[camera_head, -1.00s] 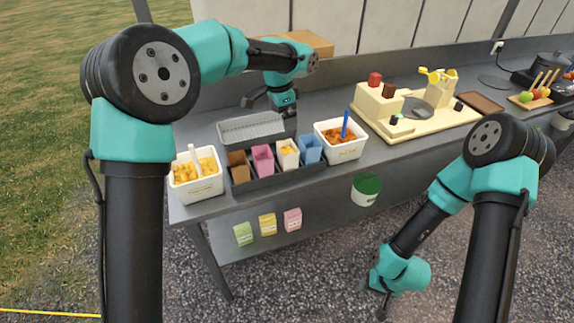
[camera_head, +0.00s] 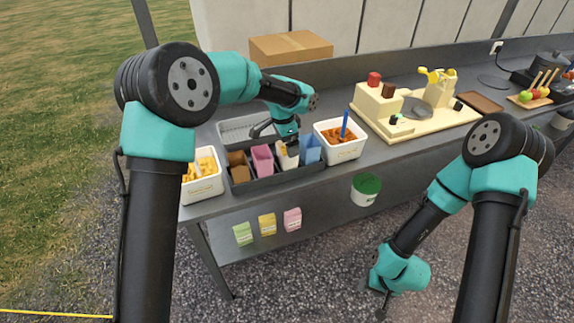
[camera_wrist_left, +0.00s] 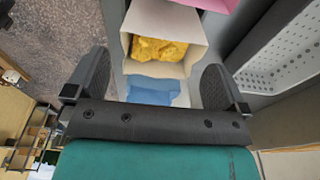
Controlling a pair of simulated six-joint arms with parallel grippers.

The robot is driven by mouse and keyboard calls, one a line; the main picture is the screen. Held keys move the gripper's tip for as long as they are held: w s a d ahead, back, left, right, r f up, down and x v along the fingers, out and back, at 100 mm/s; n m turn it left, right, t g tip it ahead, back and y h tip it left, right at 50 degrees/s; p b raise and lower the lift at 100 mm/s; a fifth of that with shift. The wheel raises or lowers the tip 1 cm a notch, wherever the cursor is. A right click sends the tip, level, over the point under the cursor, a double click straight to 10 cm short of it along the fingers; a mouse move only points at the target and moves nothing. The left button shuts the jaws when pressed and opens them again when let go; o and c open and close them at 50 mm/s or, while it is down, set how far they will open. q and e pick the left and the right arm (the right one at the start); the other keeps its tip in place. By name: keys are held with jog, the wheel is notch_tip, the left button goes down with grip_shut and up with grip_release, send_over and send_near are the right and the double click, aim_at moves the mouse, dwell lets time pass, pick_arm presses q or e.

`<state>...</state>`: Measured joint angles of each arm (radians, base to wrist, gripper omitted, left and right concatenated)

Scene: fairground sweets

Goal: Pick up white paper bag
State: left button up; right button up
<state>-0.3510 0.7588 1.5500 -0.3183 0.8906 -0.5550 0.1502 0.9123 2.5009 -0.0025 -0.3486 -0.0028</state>
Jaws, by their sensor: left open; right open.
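The white paper bag (camera_head: 286,160) stands upright in the dark bag holder (camera_head: 265,181), between a pink bag (camera_head: 262,160) and a blue bag (camera_head: 310,150). My left gripper (camera_head: 289,147) is over the white bag and hides part of it. My right gripper (camera_head: 382,307) hangs low over the gravel, away from the counter, and is open.
White tubs stand at each end of the holder, the left one (camera_head: 197,190) with yellow pieces, the right one (camera_head: 340,152) with orange pieces and a blue handle. A perforated metal tray (camera_head: 240,130) lies behind. A cream machine (camera_head: 428,122) stands farther right.

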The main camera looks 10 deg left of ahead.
pick_arm(q)
jog(key=shift+d+f, duration=0.1)
jog(key=shift+f, duration=2.5)
jog(key=c, duration=1)
